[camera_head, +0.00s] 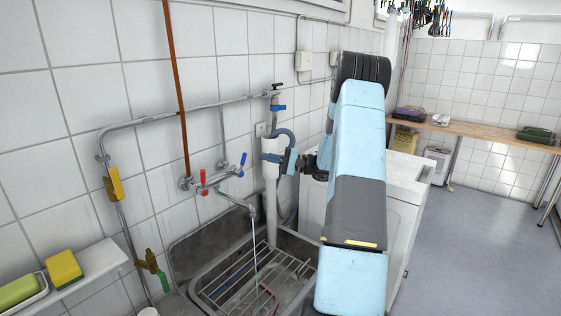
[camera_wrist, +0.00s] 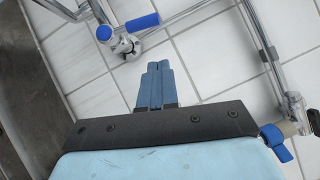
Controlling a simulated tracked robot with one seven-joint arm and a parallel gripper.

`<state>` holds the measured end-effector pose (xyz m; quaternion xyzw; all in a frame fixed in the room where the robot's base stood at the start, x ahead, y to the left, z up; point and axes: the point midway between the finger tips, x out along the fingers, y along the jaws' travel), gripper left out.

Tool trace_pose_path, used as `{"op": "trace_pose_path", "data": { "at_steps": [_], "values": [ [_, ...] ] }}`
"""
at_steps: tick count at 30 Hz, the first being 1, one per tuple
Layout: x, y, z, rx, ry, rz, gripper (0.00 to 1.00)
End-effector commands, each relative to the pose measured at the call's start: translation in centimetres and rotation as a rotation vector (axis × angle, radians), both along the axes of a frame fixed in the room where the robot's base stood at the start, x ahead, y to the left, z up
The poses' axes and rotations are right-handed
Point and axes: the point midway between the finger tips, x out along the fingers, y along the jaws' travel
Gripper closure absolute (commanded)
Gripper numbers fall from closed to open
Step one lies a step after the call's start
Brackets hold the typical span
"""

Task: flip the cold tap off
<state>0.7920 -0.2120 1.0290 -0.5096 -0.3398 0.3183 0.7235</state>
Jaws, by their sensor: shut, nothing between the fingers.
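The wall tap has a red lever (camera_head: 203,181) on the left and a blue lever (camera_head: 243,160), the cold one, on the right. The blue lever stands upright in the head view. In the wrist view the blue lever (camera_wrist: 141,22) lies beyond my fingertips, with a clear gap. A thin stream of water (camera_head: 254,245) falls from the spout (camera_head: 238,202) into the sink.
A grey sink (camera_head: 215,274) with a wire rack lies below. A white appliance (camera_head: 405,205) stands behind my arm. A shelf (camera_head: 92,268) with sponges is at lower left.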

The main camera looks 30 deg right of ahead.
Motion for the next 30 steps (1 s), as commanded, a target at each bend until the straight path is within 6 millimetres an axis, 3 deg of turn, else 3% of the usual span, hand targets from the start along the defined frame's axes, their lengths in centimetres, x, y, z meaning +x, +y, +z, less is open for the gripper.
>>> {"op": "trace_pose_path", "data": {
  "at_steps": [2, 12, 26, 30],
  "values": [
    [0.8, 1.2, 0.3, 0.000, -0.001, 0.002, 1.00],
    [0.1, 4.5, 1.3, 0.000, 0.000, 0.000, 1.00],
    [0.0, 4.8, 1.5, -0.005, -0.002, -0.001, 1.00],
    [-0.2, 5.0, 1.9, -0.075, -0.031, -0.005, 1.00]
  ]
}}
